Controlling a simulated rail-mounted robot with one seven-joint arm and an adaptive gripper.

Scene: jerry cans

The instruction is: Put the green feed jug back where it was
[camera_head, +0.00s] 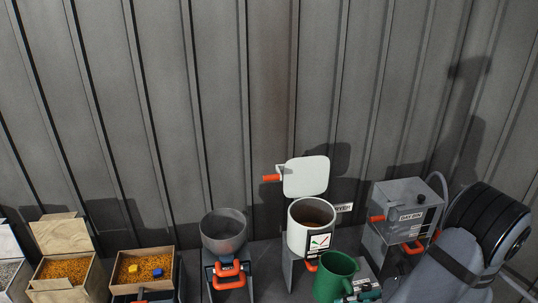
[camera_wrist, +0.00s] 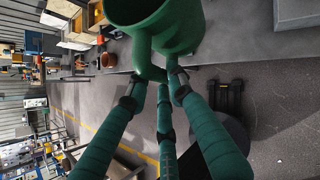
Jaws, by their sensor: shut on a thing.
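The green feed jug (camera_head: 332,281) is in the lower right of the head view, in front of the white pot. It looks upright, with its open mouth up. In the wrist view the jug (camera_wrist: 172,22) fills the top middle, its handle pointing down toward my gripper. My gripper (camera_wrist: 155,88) has its teal fingers closed around the jug's handle. In the head view the jug's base is cut off by the lower edge, so I cannot tell whether it touches anything. The jug's former place cannot be told from these frames.
The white pot (camera_head: 298,240) has its lid (camera_head: 306,177) raised. A grey hopper (camera_head: 223,240) stands left of it. A grey box (camera_head: 403,205) labelled DAY BIN stands right. Wooden grain bins (camera_head: 97,286) line the lower left. A corrugated wall (camera_head: 230,100) closes the back.

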